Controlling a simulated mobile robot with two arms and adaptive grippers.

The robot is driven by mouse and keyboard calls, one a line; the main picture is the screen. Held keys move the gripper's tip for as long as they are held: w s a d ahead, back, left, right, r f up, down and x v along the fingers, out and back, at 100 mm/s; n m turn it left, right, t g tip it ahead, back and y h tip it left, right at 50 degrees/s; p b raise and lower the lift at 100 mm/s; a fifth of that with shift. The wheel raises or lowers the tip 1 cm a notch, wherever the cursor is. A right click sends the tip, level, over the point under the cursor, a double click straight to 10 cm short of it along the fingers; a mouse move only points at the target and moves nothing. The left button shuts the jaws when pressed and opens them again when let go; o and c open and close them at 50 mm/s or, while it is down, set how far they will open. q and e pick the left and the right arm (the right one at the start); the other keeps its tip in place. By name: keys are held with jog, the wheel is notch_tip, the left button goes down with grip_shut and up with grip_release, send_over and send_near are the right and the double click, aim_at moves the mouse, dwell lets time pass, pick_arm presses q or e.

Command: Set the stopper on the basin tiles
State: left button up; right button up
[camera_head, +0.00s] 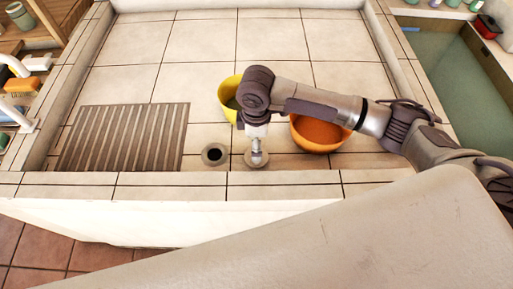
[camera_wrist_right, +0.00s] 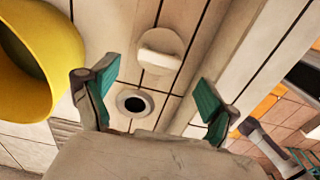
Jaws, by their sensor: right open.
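The pale round stopper (camera_wrist_right: 160,50) rests on the basin tiles (camera_head: 200,45), beside the open drain hole (camera_head: 215,154) and apart from it. In the head view the stopper (camera_head: 260,161) is just right of the drain, partly hidden by my right gripper (camera_head: 256,148). In the right wrist view the drain (camera_wrist_right: 134,103) is uncovered. My right gripper (camera_wrist_right: 158,76) is open, its two teal-padded fingers apart with nothing between them. The stopper shows beyond the fingertips; I cannot tell whether they touch it. My left gripper is in neither view.
A yellow bowl (camera_head: 228,88) stands behind my right wrist, and an orange bowl (camera_head: 318,134) stands partly under my right arm. A ribbed drainboard (camera_head: 125,137) lies to the left. The low front rim (camera_head: 180,185) edges the basin. The tiles at the back are clear.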

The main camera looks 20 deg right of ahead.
notch_tip(320, 180, up, 7)
dwell(0.3)
